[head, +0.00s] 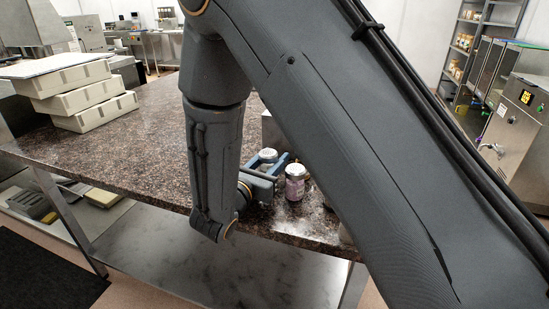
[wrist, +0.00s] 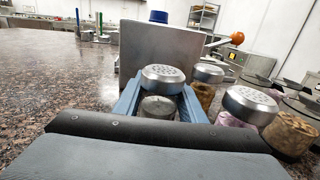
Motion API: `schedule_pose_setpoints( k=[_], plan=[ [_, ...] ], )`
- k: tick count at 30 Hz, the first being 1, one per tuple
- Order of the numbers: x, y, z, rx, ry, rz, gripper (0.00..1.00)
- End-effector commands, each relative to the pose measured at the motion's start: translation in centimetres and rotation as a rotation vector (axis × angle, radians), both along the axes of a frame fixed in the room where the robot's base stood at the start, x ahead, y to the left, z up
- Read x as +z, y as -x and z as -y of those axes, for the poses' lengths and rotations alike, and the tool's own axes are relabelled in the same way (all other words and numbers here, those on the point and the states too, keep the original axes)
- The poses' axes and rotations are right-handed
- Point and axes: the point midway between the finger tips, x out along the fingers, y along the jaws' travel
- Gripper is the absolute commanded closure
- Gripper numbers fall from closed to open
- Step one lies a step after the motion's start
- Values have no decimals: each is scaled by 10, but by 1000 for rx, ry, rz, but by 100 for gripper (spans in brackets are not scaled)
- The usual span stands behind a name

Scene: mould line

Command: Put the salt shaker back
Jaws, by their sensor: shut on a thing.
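My gripper (wrist: 160,97) shows at the bottom middle of the wrist view, its two blue fingers shut on a shaker with a domed, perforated silver lid. I take this as the salt shaker (wrist: 159,107); its glass body looks greyish and its lower part is hidden by the gripper. It stands upright. In the head view, my gripper (head: 265,172) is over the counter's near edge, with the held shaker's lid (head: 268,154) between the fingers. Whether its base touches the counter cannot be told.
A pink-filled shaker (wrist: 250,106) stands close right of the gripper, with brown-filled shakers (wrist: 204,92) beside it. A metal box (wrist: 165,46) stands just behind. The granite counter (head: 130,150) is clear to the left, up to stacked cream boxes (head: 85,95).

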Motion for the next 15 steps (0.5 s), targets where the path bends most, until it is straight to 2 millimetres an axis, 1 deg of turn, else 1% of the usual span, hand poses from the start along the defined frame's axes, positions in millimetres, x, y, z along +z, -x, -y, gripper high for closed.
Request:
schedule_pose_setpoints(
  k=[5,9,10,13,15],
  plan=[
    [1,0,0,0,0,1,88],
    [-3,0,0,0,0,1,88],
    [-3,0,0,0,0,0,62],
    [-3,0,0,0,-1,0,45],
    [-2,0,0,0,-1,0,45]
  ],
)
